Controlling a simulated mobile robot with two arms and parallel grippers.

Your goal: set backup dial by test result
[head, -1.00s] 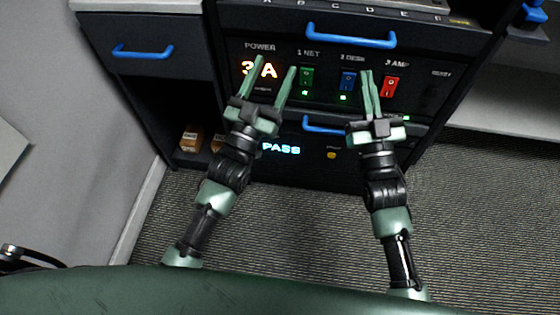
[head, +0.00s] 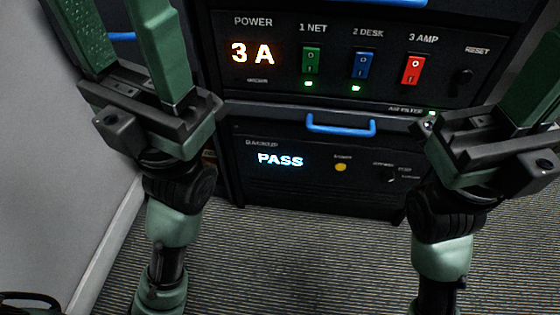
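The lower backup unit (head: 290,190) shows PASS in its lit display (head: 280,160). To its right is a yellow button (head: 341,167), and further right a small dark dial (head: 389,174) with small labels around it. The labels and the dial's pointing direction are too small to read surely. My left gripper (head: 120,25) is open and empty, raised at the upper left, its fingertips near or past the top edge. My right gripper (head: 538,88) is at the right edge, partly cut off, right of the dial and apart from it; its finger gap does not show clearly.
The upper panel's POWER display reads 3 A (head: 253,54). Beside it are green (head: 311,61), blue (head: 361,65) and red (head: 412,70) switches and a dark reset knob (head: 462,82). Green lights glow under the green and blue switches. A blue handle (head: 341,125) sticks out above the backup unit.

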